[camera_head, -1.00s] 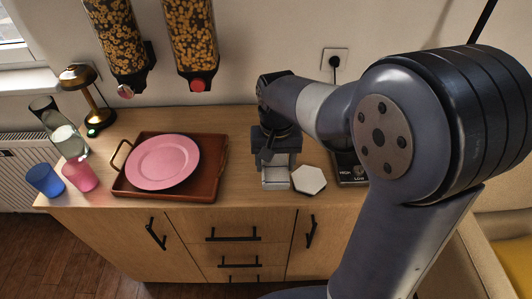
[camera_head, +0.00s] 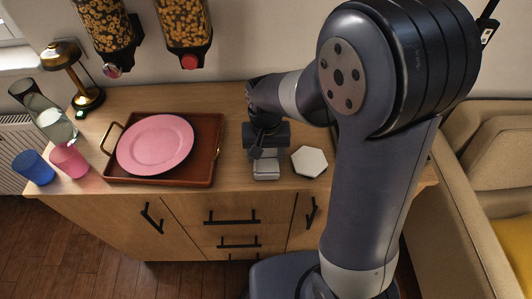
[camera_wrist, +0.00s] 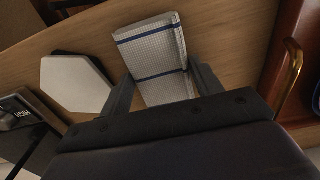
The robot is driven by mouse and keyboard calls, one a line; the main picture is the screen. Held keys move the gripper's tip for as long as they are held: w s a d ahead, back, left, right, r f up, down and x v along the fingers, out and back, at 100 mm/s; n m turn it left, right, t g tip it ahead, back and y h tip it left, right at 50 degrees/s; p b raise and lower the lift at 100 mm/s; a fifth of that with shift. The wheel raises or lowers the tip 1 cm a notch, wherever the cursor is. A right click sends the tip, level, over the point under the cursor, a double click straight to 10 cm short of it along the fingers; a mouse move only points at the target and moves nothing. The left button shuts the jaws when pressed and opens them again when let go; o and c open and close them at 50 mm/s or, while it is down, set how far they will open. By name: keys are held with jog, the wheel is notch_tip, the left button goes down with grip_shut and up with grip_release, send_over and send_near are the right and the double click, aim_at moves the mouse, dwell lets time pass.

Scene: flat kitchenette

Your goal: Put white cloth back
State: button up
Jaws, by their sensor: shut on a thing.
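The white cloth (camera_wrist: 155,55) is folded into a strip with blue stripes, clearest in the wrist view. My gripper (camera_wrist: 163,88) has one finger on each side of the cloth and is shut on it. In the head view my gripper (camera_head: 267,158) points down at the counter, between the tray and a white hexagonal piece. The cloth (camera_head: 266,170) shows there as a small pale block under the fingers, partly hidden by them. I cannot tell whether it touches the counter.
A brown tray (camera_head: 207,150) with a pink plate (camera_head: 155,144) lies to the left. The white hexagonal piece (camera_head: 310,162) lies close on the right. A blue cup (camera_head: 33,168), pink cup (camera_head: 69,161), glass carafe (camera_head: 52,122) and brass lamp (camera_head: 72,70) stand farther left.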

aim_at(266, 157)
jog(key=shift+f, duration=0.1)
jog(key=shift+f, duration=0.1)
jog(key=o, duration=0.9)
jog(key=shift+o, duration=0.2)
notch_tip(266, 157, up, 12)
jog(key=shift+p, duration=0.4)
